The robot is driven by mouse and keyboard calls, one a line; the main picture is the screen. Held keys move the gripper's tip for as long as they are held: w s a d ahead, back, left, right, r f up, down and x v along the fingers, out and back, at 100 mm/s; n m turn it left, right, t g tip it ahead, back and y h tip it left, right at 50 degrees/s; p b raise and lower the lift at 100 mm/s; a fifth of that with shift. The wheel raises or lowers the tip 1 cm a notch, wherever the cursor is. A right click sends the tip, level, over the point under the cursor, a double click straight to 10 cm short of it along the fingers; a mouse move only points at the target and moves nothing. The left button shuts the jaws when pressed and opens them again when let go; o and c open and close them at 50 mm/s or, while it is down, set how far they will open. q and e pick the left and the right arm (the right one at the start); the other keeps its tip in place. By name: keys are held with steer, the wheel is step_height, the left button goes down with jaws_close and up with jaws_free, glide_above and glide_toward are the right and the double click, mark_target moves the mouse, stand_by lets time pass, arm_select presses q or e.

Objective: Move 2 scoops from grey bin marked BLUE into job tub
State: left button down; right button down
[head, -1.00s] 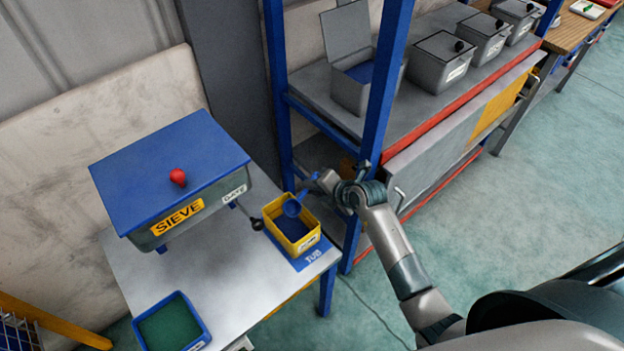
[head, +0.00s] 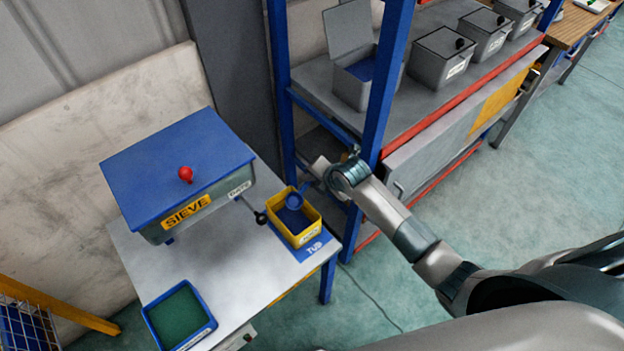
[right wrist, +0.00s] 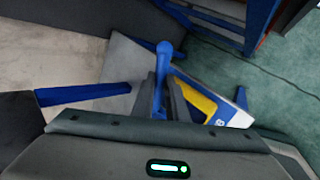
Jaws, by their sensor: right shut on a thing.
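The yellow job tub (head: 309,234) stands on a blue mat marked TUB at the right end of the metal table. Blue material (head: 288,222) lies inside it. A blue scoop (head: 294,200) is over the tub's back part. My right gripper (head: 316,184) is beyond the tub's right side, shut on the scoop's handle; the right wrist view shows the blue handle (right wrist: 161,65) between the fingers and the tub's yellow rim (right wrist: 196,100) just beside them. An open grey bin (head: 349,92) with blue content stands on the shelf, lid raised. My left gripper is not in view.
The sieve box (head: 178,168) with a blue lid and red knob stands left of the tub, with a gate rod reaching toward the tub. A green-bottomed blue tray (head: 180,318) sits at the front. Blue rack posts (head: 386,80) stand between tub and bins. Lidded bins (head: 440,58) line the shelf.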

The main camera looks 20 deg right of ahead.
steer(key=g+h, duration=0.2)
steer(key=g, duration=0.1)
steer(key=shift+s+d+r+m, duration=0.1)
steer(key=shift+r+m, duration=0.2)
steer(key=shift+r, duration=0.1)
steer(key=c, duration=2.5)
jaws_free()
jaws_close()
